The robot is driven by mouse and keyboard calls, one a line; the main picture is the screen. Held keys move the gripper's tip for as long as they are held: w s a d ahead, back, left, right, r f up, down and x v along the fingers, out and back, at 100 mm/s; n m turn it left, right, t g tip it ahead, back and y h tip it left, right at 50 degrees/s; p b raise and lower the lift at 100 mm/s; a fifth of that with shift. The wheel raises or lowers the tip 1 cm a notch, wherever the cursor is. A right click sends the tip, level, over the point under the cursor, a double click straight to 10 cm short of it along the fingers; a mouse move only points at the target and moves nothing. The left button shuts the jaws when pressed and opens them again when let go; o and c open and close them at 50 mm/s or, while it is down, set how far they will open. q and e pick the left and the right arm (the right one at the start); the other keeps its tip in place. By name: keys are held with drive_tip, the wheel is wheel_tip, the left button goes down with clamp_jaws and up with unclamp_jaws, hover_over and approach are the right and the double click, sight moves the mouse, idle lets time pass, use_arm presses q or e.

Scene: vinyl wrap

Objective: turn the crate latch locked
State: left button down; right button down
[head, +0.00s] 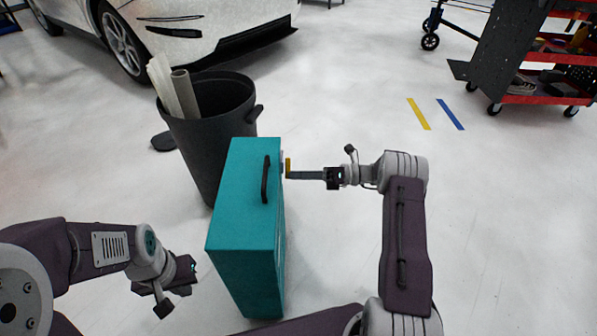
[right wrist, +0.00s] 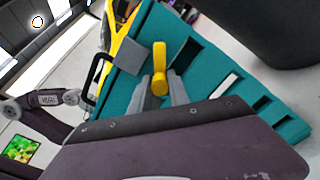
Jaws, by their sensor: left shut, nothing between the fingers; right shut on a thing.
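The teal crate (head: 244,220) stands upright on the floor in the middle of the head view, with a black handle (head: 265,180) on its top face. The yellow latch (head: 288,165) sticks out from its right side. My right gripper (head: 291,174) reaches it from the right and is shut on it. In the right wrist view, the latch (right wrist: 160,72) sits between the two grey fingers (right wrist: 163,92) against the slotted crate side (right wrist: 225,80). Its lock position is hard to tell. My left gripper (head: 178,283) is shut and empty, low at the left, apart from the crate.
A dark bin (head: 212,125) holding pale rolls (head: 177,90) stands just behind and left of the crate. A white car (head: 215,25) is at the back. A red and grey tool cart (head: 535,75) is at the far right. The floor right of my right arm is clear.

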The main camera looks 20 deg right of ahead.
drive_tip(key=n+p, duration=0.1)
drive_tip(key=n, duration=0.1)
drive_tip(key=shift+r+n+p, duration=0.15)
drive_tip(key=shift+n+p, duration=0.15)
drive_tip(key=shift+n, duration=0.1)
drive_tip(key=n+p, duration=0.1)
drive_tip(key=n, duration=0.3)
drive_tip(key=shift+n, duration=0.3)
drive_tip(key=n+p, duration=0.1)
drive_tip(key=n, duration=0.3)
drive_tip(key=shift+n, duration=2.1)
drive_tip(key=c, duration=1.3)
unclamp_jaws()
drive_tip(key=shift+o, duration=0.2)
drive_tip(key=shift+s, duration=0.1)
